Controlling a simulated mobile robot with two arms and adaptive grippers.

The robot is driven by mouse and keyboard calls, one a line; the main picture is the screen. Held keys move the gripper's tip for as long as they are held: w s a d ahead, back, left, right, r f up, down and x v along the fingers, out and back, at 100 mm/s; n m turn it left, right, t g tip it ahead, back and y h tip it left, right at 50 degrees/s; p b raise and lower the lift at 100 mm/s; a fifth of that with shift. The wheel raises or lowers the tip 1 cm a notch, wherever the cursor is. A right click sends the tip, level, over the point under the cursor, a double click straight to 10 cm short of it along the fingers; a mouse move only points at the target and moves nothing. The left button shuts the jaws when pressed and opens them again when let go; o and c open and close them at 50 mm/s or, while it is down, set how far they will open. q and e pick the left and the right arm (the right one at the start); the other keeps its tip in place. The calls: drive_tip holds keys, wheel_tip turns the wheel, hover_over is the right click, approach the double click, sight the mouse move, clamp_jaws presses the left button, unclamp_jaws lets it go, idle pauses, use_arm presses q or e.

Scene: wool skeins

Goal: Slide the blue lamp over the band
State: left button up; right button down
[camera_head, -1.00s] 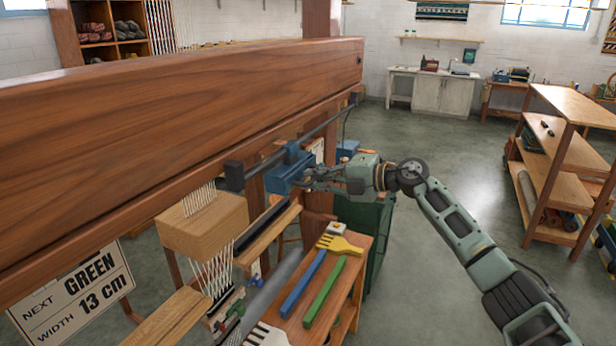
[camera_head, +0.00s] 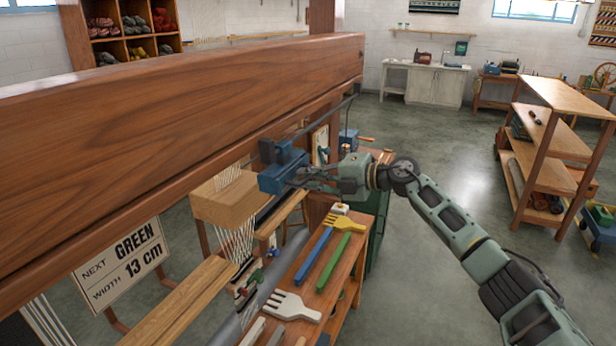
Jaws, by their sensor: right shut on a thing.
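The blue lamp (camera_head: 282,172) hangs on a thin dark rail under the large wooden beam, near the middle of the camera_head view. White threads (camera_head: 238,240) run below a pale wooden block (camera_head: 226,198), left of the lamp. I cannot clearly make out the band; the beam and wooden parts hide much of that area. My left gripper is not in view.
The long beam (camera_head: 170,110) crosses the left side. A sign (camera_head: 124,264) reads GREEN, 13 cm.

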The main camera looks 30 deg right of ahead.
drive_tip(key=c, duration=2.3)
unclamp_jaws()
drive_tip(key=shift+s+a+f, duration=0.1)
drive_tip(key=shift+a+f, duration=0.1)
drive_tip(key=o, duration=0.4)
drive_tip(key=shift+s+r, duration=0.1)
drive_tip(key=shift+r, duration=0.05)
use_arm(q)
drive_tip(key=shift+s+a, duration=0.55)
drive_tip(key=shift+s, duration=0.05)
use_arm(e)
drive_tip(key=shift+o, duration=0.3)
drive_tip(key=shift+d, duration=0.1)
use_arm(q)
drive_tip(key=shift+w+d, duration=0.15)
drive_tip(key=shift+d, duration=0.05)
use_arm(e)
drive_tip(key=v, duration=1.1)
drive_tip(key=shift+s+d, duration=0.2)
drive_tip(key=shift+s, duration=0.15)
